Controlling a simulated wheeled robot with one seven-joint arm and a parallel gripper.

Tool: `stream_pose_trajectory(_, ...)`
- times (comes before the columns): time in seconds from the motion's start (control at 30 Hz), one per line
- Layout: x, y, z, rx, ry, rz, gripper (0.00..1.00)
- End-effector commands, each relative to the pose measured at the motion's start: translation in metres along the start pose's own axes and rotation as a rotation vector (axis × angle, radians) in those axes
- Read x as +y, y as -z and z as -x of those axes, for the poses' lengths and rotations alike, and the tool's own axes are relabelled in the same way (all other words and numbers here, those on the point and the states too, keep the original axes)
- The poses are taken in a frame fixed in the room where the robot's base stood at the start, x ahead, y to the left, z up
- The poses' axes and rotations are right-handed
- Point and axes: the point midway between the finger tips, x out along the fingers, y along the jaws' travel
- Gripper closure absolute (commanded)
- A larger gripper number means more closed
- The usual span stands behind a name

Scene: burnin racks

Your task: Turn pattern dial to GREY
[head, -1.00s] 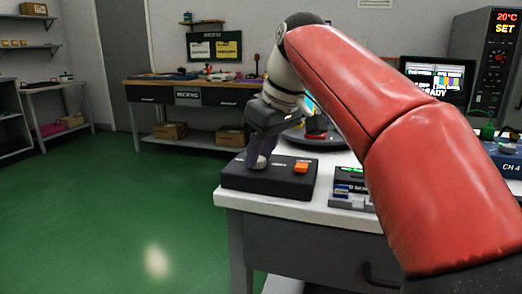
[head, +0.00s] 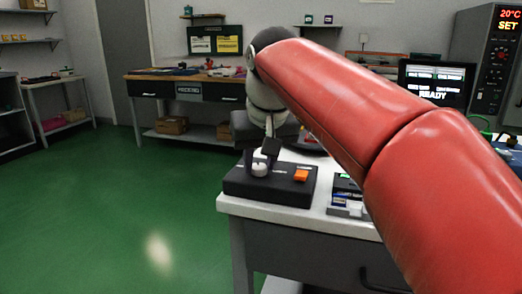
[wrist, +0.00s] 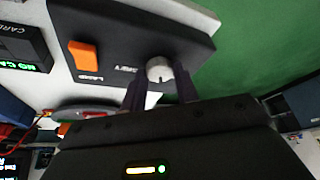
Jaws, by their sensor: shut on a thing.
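The pattern dial is a small white round knob (head: 260,169) on top of a black control box (head: 290,187) at the white table's near left corner. My gripper (head: 263,158) points down at the dial, with its dark fingers shut on it. In the wrist view, the dial (wrist: 159,69) shows between the two finger tips (wrist: 160,84), with a dark mark on its top. Small white lettering (wrist: 122,69) beside the dial is too blurred to read surely.
An orange switch (head: 301,175) sits on the same box, right of the dial. A card device (head: 347,195) with a green display stands just right of the box. The green floor (head: 110,220) to the left is clear. A workbench (head: 190,84) stands at the back.

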Motion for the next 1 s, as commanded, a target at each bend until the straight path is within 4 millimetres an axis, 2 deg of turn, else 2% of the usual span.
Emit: stream_pose_trajectory(1.0, -0.0087, 0.0044, -0.0023, -0.001, -0.369, -0.889, 0.93)
